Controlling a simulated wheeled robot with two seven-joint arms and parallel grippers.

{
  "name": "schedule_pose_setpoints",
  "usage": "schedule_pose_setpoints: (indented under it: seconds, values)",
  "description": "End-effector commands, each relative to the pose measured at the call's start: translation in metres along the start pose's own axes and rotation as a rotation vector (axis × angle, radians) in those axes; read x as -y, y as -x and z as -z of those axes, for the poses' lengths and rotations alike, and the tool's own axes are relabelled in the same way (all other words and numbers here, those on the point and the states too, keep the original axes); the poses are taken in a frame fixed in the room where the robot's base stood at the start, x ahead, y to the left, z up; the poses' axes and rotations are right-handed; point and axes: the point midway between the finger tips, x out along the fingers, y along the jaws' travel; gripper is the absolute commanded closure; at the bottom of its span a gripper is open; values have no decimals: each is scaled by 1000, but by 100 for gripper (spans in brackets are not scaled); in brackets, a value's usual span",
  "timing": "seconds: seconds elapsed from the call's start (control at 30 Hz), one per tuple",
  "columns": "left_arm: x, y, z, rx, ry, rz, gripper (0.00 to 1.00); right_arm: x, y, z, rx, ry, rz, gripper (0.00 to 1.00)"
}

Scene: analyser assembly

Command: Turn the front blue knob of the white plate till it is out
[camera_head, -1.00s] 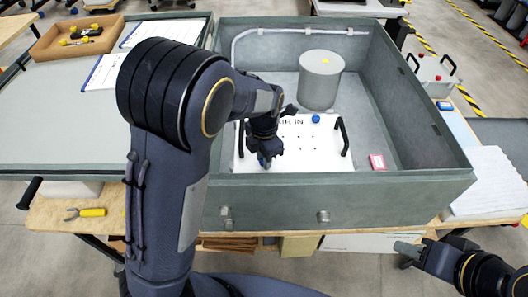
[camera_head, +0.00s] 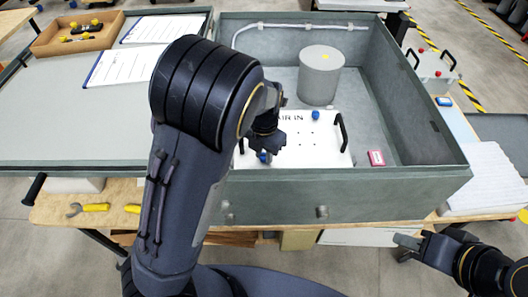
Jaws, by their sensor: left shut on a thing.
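The white plate (camera_head: 312,155) lies in the grey open box, with "AIR IN" lettering partly hidden by my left arm. Its front blue knob (camera_head: 263,157) shows as a small blue spot at the tip of my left gripper (camera_head: 264,153). That gripper points down over the plate's front left part and is shut on the knob. A second blue knob (camera_head: 315,115) stands at the plate's back. A black handle (camera_head: 342,133) is on the plate's right side. My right gripper (camera_head: 404,242) is at the lower right, outside the box; its finger gap is unclear.
A grey cylinder (camera_head: 320,76) stands behind the plate and a pipe (camera_head: 300,27) runs along the back wall.

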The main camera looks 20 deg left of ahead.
Motion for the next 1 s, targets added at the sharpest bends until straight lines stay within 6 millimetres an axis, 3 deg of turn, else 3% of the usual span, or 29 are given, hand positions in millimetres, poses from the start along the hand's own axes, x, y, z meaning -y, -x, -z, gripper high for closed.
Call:
schedule_pose_setpoints:
  seconds: [0.13,0.17,0.33,0.67,1.0]
  values:
    - [1,-4,4,-13,-1,3,100,0,-1,0,0,0,0,64]
    - [1,-4,4,-13,-1,3,75,0,-1,0,0,0,0,64]
    - [1,-2,2,-9,-1,2,55,0,0,0,0,0,0,64]
    - [1,4,0,-1,-3,1,55,0,-1,0,0,0,0,64]
    - [1,58,0,0,-4,2,55,-2,-5,-3,0,0,0,64]
